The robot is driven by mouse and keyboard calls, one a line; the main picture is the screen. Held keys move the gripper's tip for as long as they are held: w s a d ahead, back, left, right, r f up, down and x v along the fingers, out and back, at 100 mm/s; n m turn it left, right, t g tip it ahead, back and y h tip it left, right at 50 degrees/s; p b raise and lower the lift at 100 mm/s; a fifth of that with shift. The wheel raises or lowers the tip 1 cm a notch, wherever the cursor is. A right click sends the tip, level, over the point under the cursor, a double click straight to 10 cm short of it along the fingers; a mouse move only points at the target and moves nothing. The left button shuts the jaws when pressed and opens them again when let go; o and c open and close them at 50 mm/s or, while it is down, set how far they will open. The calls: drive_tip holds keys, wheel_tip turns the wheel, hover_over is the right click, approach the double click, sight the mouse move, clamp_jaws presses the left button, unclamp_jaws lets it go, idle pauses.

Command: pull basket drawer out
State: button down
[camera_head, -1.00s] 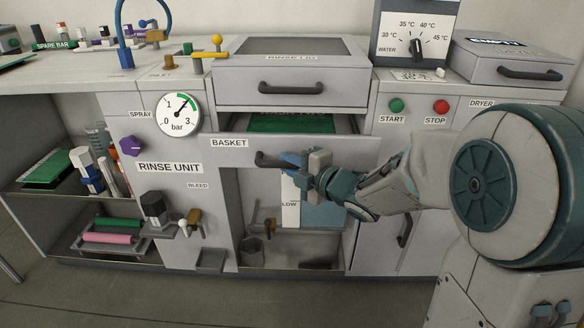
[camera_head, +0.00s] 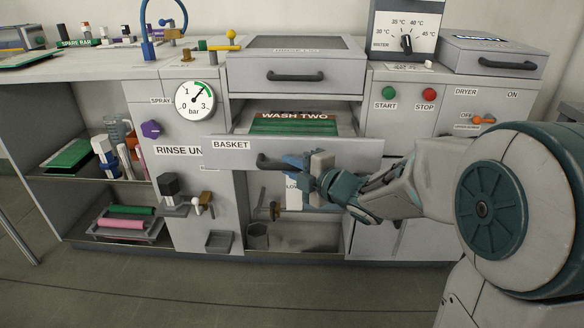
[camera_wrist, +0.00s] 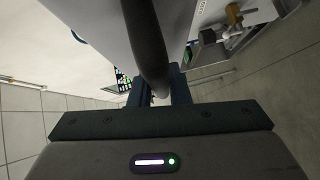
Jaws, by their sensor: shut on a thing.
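The basket drawer (camera_head: 228,153) is a grey drawer with a "BASKET" label, partly pulled out under the rinse lid. Inside it lie green boards (camera_head: 292,124) beside a "WASH TWO" label. My gripper (camera_head: 308,165) is shut on the dark bar handle (camera_head: 268,163) at the drawer's front. In the wrist view the handle (camera_wrist: 146,40) runs between the fingers (camera_wrist: 160,92). The right part of the handle is hidden by my gripper in the head view.
The rinse lid (camera_head: 300,58) with its own handle sits above the drawer. A black knob fixture (camera_head: 168,185) juts out at the lower left. Shelves (camera_head: 90,180) hold bottles and rollers at the left. Bare floor (camera_head: 200,290) lies in front.

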drive_tip(key=c, duration=1.4)
unclamp_jaws()
drive_tip(key=shift+o, duration=0.2)
drive_tip(key=p+v, duration=0.4)
drive_tip(key=v, duration=1)
drive_tip(key=shift+w, duration=0.1)
